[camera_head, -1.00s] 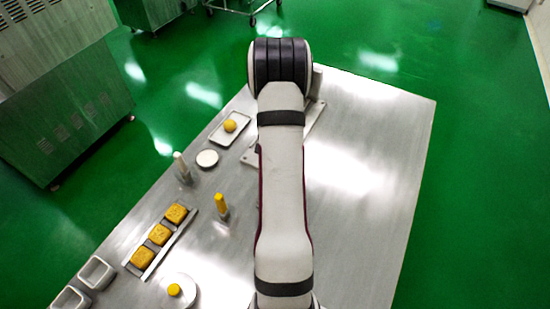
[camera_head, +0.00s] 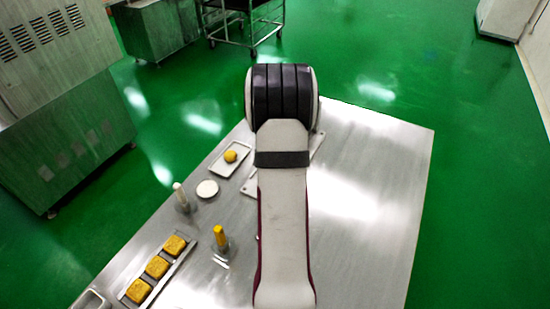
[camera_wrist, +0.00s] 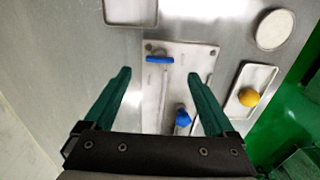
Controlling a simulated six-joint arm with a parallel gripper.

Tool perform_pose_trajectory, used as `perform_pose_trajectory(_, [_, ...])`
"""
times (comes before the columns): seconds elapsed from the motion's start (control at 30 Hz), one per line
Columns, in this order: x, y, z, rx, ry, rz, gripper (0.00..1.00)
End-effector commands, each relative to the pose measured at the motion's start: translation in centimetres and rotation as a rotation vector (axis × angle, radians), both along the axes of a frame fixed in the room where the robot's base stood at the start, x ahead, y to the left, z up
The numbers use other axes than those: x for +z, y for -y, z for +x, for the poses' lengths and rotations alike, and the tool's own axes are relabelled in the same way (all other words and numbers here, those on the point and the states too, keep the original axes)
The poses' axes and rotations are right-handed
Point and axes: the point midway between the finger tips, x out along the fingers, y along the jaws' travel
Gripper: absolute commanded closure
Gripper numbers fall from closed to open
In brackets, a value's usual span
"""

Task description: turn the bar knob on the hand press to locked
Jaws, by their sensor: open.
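In the wrist view a pale panel (camera_wrist: 152,105) lies on the steel table. A blue bar (camera_wrist: 160,59) sits near one end of it, and a second blue part (camera_wrist: 182,117) stands on it further down, near the right finger. I cannot tell for certain which is the bar knob or what setting it shows. My gripper (camera_wrist: 159,73) is open, its two green fingers apart, with the blue bar in the picture between and just beyond the fingertips. It looks empty. In the head view my arm hides the gripper and most of the panel (camera_head: 317,146).
A tray (camera_wrist: 239,106) with a yellow ball (camera_wrist: 249,97) and a round white dish (camera_wrist: 274,29) lie right of the panel. A grey tray (camera_wrist: 130,12) is at the top. White (camera_head: 181,198) and yellow (camera_head: 219,237) upright pieces stand left of my arm. The table's right side (camera_head: 370,190) is clear.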

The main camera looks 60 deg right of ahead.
Motion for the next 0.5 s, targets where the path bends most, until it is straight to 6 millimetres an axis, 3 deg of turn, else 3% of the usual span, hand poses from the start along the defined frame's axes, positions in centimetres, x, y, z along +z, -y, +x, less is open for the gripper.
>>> perform_pose_trajectory(0.1, [3.9, 0.1, 0.1, -0.001, 0.003, -0.006, 0.10])
perform_pose_trajectory(0.23, [7.1, 0.0, 0.0, -0.002, 0.003, -0.004, 0.10])
perform_pose_trajectory(0.5, [9.3, 0.0, 0.0, -0.002, 0.001, 0.000, 0.10])
